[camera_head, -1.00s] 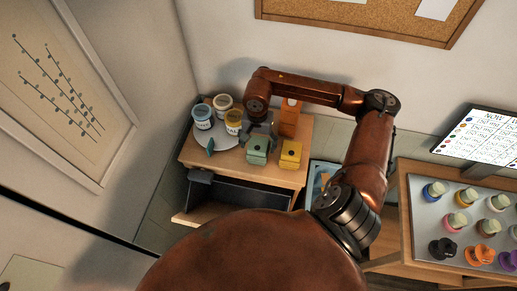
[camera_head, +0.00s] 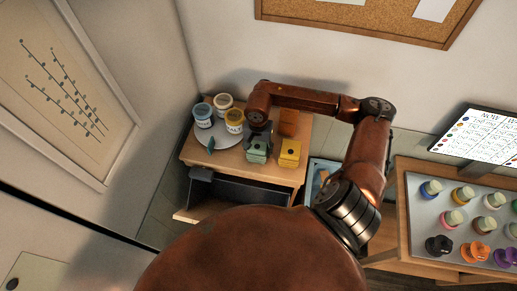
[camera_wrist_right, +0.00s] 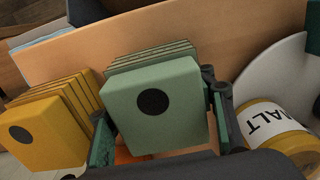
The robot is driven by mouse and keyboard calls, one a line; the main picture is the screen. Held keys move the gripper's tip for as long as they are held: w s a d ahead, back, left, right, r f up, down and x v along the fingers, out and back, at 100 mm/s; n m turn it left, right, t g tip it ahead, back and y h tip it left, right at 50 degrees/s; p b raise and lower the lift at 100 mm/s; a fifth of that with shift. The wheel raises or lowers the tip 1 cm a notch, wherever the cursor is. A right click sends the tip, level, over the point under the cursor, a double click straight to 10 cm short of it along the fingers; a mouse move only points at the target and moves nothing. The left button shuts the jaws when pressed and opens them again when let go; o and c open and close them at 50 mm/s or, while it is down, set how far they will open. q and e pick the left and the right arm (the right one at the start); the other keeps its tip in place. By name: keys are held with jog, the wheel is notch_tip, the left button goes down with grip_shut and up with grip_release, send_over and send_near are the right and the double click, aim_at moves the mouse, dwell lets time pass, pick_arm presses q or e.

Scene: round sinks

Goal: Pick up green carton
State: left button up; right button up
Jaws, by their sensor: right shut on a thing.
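The green carton (camera_head: 257,154), a pale green box with a dark round spot, is at the front of the small wooden table, left of the yellow carton (camera_head: 289,153). My right gripper (camera_head: 259,137) reaches down over it from behind. In the right wrist view the green carton (camera_wrist_right: 152,82) sits between the two fingers of my right gripper (camera_wrist_right: 162,122), one on each side. The gripper is shut on it. No gap under the carton is clear in the head view. My left gripper is not in view.
An orange carton (camera_head: 289,120) stands behind the yellow one, close to my right arm. A round grey tray (camera_head: 226,141) with several labelled tubs is at the left of the wooden table (camera_head: 272,172). Another table (camera_head: 406,220) with coloured pots stands at the right.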

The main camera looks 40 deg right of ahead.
jog(key=c, duration=0.5)
jog(key=shift+o, duration=0.2)
jog(key=shift+r, duration=0.2)
